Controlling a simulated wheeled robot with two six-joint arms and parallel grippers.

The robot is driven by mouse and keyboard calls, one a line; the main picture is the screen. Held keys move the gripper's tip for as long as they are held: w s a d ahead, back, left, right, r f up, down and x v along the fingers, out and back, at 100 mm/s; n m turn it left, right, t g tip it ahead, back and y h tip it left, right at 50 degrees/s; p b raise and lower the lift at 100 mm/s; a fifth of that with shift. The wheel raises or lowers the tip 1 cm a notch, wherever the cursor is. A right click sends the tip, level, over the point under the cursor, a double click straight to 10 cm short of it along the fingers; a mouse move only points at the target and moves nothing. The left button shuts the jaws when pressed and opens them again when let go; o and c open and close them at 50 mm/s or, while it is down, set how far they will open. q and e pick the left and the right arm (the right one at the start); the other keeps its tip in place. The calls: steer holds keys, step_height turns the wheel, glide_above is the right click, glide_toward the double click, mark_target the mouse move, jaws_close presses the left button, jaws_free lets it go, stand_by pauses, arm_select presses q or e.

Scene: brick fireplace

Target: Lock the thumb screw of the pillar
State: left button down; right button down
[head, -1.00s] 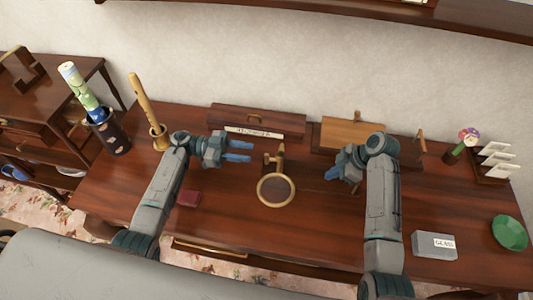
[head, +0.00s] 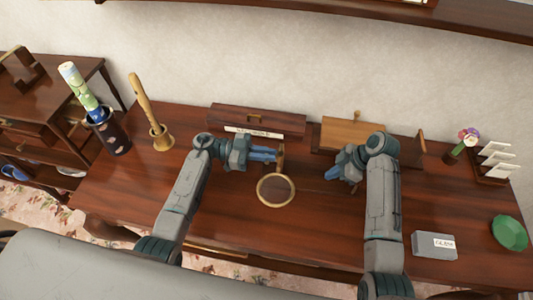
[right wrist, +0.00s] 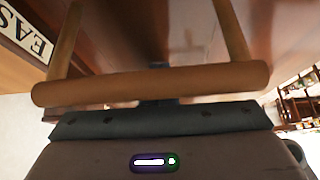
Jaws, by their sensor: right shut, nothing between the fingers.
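A short wooden pillar (head: 281,155) stands on the desk behind a round wooden-rimmed disc (head: 276,190). I cannot make out its thumb screw. My left gripper (head: 275,154) is at the pillar's left side, its blue fingers pointing right. They look close together, but I cannot tell whether they touch or grip anything. My right gripper (head: 329,174) is shut and empty, to the right of the pillar and apart from it. In the right wrist view, a wooden crossbar (right wrist: 150,84) with two posts lies across the picture in front of my gripper's body.
A long dark box (head: 258,119) and a light wooden panel (head: 352,133) stand at the back. A wooden pestle in a mortar (head: 162,139) and a dark vase (head: 112,136) are left. A grey box (head: 434,245) and green bowl (head: 509,232) are right. The front middle is clear.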

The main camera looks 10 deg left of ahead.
arm_select(q)
steer(key=shift+s+f+m, duration=0.1)
steer(key=shift+s+m, duration=0.05)
steer(key=shift+m, duration=0.15)
arm_select(e)
steer(key=shift+s+d+f, duration=0.1)
steer(key=shift+s+f, duration=0.05)
steer(key=shift+f, duration=0.15)
arm_select(q)
steer(key=m, duration=0.2)
steer(key=s+m, duration=0.1)
steer(key=m, duration=0.1)
steer(key=shift+f+m, duration=0.15)
steer(key=shift+m, duration=0.15)
steer(key=m, duration=0.3)
steer(key=s+m, duration=0.1)
steer(key=m, duration=0.1)
steer(key=shift+f, duration=0.35)
steer(key=m, duration=0.4)
steer(key=shift+s+f+m, duration=0.1)
steer(key=shift+f+m, duration=0.25)
steer(key=shift+m, duration=0.05)
steer(key=shift+f+m, duration=0.25)
steer(key=shift+m, duration=1.15)
steer(key=c, duration=1.5)
jaws_free()
steer(key=shift+f, duration=0.1)
